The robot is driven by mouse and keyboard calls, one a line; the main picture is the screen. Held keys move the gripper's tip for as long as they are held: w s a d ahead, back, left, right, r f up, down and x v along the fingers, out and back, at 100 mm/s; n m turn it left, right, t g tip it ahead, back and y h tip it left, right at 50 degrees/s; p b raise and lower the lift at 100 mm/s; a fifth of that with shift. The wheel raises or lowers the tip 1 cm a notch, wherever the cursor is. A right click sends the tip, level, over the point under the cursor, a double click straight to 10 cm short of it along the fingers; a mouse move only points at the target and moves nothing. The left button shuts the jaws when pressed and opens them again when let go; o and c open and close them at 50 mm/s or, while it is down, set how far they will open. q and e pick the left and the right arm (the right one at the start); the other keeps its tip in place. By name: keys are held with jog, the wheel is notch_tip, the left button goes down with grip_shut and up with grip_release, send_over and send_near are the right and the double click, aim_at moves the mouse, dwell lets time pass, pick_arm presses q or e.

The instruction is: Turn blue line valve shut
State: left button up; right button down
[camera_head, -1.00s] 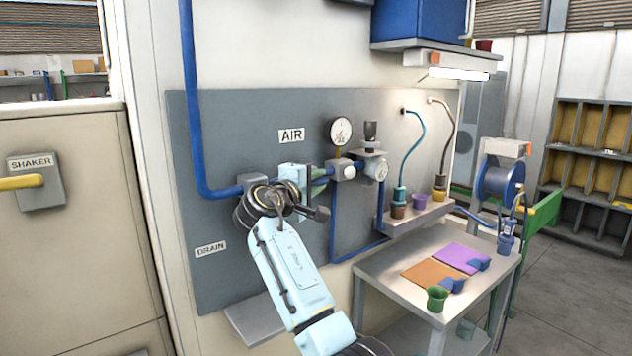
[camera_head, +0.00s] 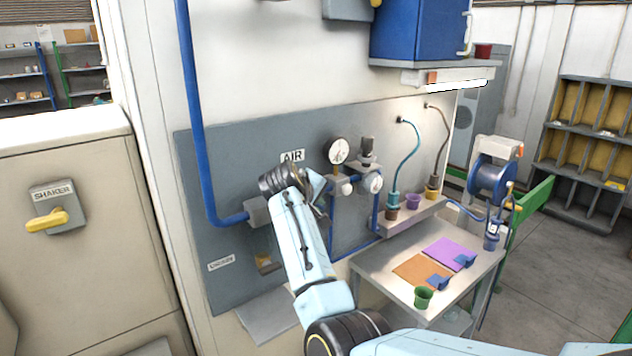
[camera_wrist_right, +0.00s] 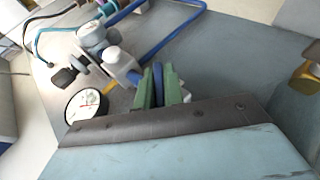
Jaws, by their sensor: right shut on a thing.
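The blue line (camera_head: 197,110) runs down the grey wall panel (camera_head: 300,262) and bends right into a grey block (camera_head: 258,211) on the panel. My right gripper (camera_head: 322,195) is at the panel just right of that block, below the AIR label. In the right wrist view, its green fingers (camera_wrist_right: 158,88) are shut on a narrow blue piece (camera_wrist_right: 158,76), which appears to be the valve's handle. My arm and gripper hide most of the valve in the head view, so I cannot tell its angle. My left gripper is not in view.
A round gauge (camera_head: 338,151) and regulator (camera_head: 367,150) sit close right of my right gripper. A bench (camera_head: 380,272) with mats and a green cup (camera_head: 423,297) stands at right. A SHAKER switch (camera_head: 55,207) is at left.

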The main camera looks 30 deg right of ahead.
jog(key=shift+w+r+y+p, duration=0.1)
jog(key=shift+r+y+p, duration=0.35)
jog(key=shift+y+p, duration=0.5)
jog(key=shift+f+m+y+p, duration=0.1)
jog(key=shift+m+y+p, duration=0.3)
jog(key=shift+y+p, duration=0.3)
jog(key=shift+g+y, duration=0.4)
jog(key=shift+y, duration=0.85)
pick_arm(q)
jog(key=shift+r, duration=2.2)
pick_arm(e)
jog(key=shift+w+m+y, duration=0.1)
jog(key=shift+m+y, duration=0.4)
jog(key=shift+y, duration=1)
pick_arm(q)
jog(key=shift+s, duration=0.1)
pick_arm(e)
jog(key=c, duration=1.5)
grip_release()
jog(key=shift+a+f, duration=0.1)
jog(key=shift+f, duration=0.05)
